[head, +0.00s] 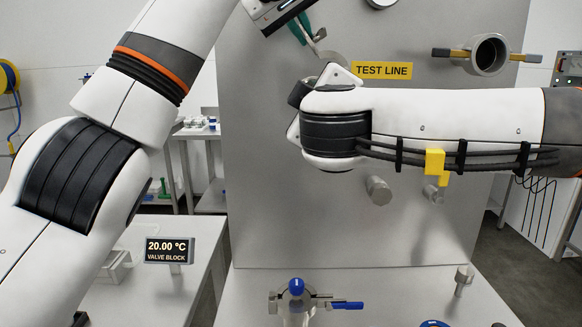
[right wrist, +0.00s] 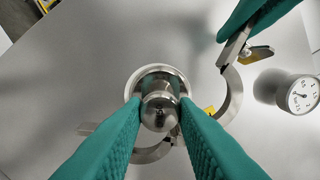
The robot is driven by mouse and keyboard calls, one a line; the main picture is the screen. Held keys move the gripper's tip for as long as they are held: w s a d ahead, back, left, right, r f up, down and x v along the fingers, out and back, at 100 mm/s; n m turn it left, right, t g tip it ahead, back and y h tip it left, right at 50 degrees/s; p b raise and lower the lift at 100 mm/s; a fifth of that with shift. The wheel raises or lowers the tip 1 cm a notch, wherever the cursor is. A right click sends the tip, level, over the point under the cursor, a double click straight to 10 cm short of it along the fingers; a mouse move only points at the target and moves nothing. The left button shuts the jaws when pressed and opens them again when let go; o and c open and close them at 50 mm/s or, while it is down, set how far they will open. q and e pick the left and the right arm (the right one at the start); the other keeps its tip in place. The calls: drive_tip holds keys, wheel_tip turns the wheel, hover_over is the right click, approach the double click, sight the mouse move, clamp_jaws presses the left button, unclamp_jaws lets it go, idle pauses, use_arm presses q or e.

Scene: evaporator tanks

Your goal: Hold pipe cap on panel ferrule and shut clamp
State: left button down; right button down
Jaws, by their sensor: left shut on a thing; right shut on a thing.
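The pipe cap (right wrist: 160,112) is a shiny rounded steel piece between the teal fingers of my right gripper (right wrist: 158,106). A round steel rim (right wrist: 136,80) shows behind the cap, against the panel; I cannot tell whether cap and ferrule fully touch. The clamp (right wrist: 234,98) is open: one curved half stands away to the right, the other passes below the cap. My left gripper (head: 305,32) is shut on the clamp's free arm and also shows in the right wrist view (right wrist: 243,30). In the head view my right wrist hides the cap and ferrule.
The grey panel (head: 260,200) carries a yellow TEST LINE label (head: 382,70) and an open pipe port (head: 488,54). A gauge (right wrist: 300,95) stands right of the clamp. A valve with blue handles (head: 297,288) sits on the bench below.

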use_arm(q)
drive_tip(key=shift+a+f+n+h, duration=0.4)
drive_tip(key=shift+a+f+h, duration=0.1)
drive_tip(key=shift+a+f, duration=0.15)
drive_tip(key=shift+a+f+n+t+h, duration=0.3)
drive_tip(key=shift+a+f+n+h, duration=0.2)
drive_tip(key=shift+a+f+h, duration=0.3)
drive_tip(key=shift+f, duration=0.1)
drive_tip(key=shift+a+f+n+h, duration=0.6)
drive_tip(key=shift+a+f, duration=0.1)
drive_tip(key=shift+f, duration=0.25)
